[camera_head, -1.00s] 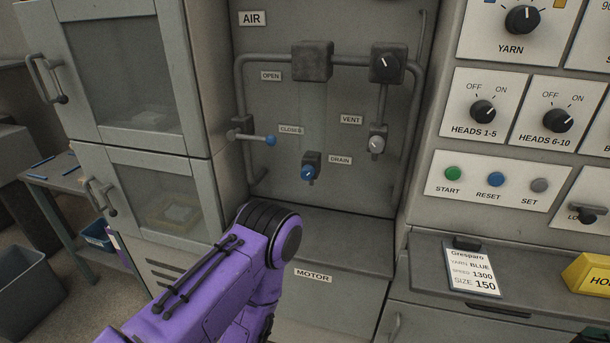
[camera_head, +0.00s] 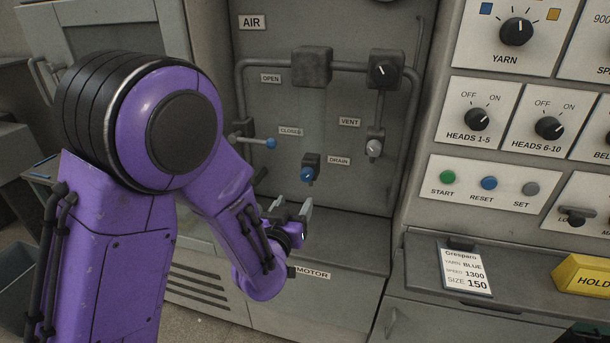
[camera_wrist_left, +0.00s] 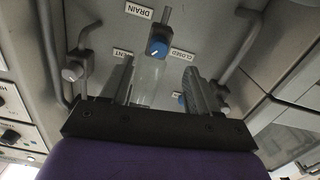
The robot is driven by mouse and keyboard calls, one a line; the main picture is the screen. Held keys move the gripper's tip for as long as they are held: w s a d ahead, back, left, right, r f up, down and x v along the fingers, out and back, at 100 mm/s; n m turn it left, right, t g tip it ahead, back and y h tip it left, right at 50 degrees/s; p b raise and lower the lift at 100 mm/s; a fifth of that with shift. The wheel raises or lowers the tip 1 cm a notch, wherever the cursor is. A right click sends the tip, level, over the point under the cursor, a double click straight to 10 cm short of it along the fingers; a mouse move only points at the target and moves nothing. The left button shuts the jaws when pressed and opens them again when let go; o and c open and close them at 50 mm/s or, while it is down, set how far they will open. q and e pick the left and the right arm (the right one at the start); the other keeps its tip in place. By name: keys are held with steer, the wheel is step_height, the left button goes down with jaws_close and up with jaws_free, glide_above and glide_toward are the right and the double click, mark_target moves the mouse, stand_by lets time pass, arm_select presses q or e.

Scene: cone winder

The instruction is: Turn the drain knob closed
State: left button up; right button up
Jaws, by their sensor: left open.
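The drain knob (camera_head: 307,174) is small and blue with a white mark, on a dark valve body beside the DRAIN label (camera_head: 339,161). It also shows in the left wrist view (camera_wrist_left: 157,47), beyond and between the two fingers. My left gripper (camera_head: 291,212) is open and empty, just below the knob and apart from it; in the left wrist view its fingers (camera_wrist_left: 158,80) stand wide apart. My right gripper is in neither view.
A blue-tipped lever (camera_head: 270,143) sticks out left of the knob, by the CLOSED label. The grey vent knob (camera_head: 374,148) is to the right. Pipes frame the panel, and the motor housing (camera_head: 335,245) juts out below. A glass-doored cabinet stands at left.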

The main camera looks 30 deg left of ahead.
mark_target(305, 179)
arm_select(q)
steer(key=shift+m+t, duration=0.3)
steer(key=shift+m, duration=0.3)
steer(key=p+x, duration=0.1)
steer(key=x, duration=0.4)
steer(key=p+x, duration=0.1)
steer(key=x, duration=0.3)
steer(key=shift+w+a+r+p, duration=0.25)
steer(key=shift+w+a+p, duration=0.05)
steer(key=shift+p, duration=0.05)
steer(key=shift+w+a, duration=0.1)
steer(key=shift+w, duration=0.35)
steer(key=c, duration=1)
